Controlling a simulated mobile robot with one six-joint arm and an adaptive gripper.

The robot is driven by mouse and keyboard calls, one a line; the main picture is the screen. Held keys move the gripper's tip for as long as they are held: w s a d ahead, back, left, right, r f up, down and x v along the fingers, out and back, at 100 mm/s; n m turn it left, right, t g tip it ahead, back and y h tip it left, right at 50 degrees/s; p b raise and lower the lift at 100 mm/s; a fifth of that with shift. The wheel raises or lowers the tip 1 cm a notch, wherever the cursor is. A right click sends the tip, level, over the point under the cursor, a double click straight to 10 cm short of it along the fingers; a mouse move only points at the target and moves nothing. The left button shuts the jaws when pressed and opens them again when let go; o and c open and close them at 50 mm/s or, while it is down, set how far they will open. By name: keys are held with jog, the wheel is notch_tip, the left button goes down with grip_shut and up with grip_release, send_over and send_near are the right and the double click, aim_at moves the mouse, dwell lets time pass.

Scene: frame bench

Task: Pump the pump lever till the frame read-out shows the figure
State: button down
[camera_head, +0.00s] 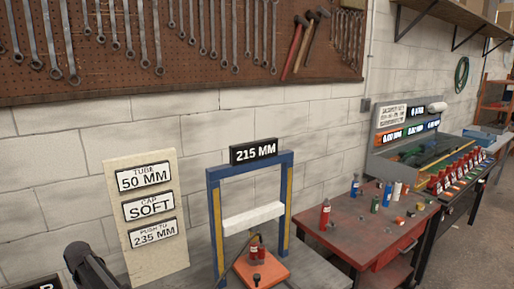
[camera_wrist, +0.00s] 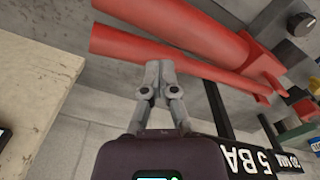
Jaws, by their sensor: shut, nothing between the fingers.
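The frame read-out (camera_head: 254,151) shows 215 MM on top of the blue frame (camera_head: 215,225). A pale board (camera_head: 114,187) left of it reads TUBE 50 MM, CAP SOFT and PUSH TO 235 MM. In the wrist view a long red bar (camera_wrist: 170,52), which looks like the pump lever, runs across the top, with a thicker red bar (camera_wrist: 180,22) beyond it. My gripper (camera_wrist: 160,66) is shut and empty, its tips close beside the thinner bar. I cannot tell whether they touch it. The lever is not visible in the head view.
A white crossbar (camera_head: 253,217) spans the frame above an orange plate (camera_head: 262,270) with small red parts. A red table (camera_head: 345,222) with bottles stands to the right. In the wrist view a black sign reading 5 BA (camera_wrist: 250,160) is close on the right.

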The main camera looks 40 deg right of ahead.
jog(key=shift+r+p, duration=2.05)
jog(key=shift+r, duration=0.4)
jog(key=shift+f, duration=0.1)
notch_tip(320, 180, down, 9)
jog(key=b, duration=0.9)
jog(key=shift+f, duration=0.1)
notch_tip(320, 180, up, 9)
jog(key=p, duration=0.9)
jog(key=shift+r, duration=0.2)
jog(key=shift+f, duration=0.1)
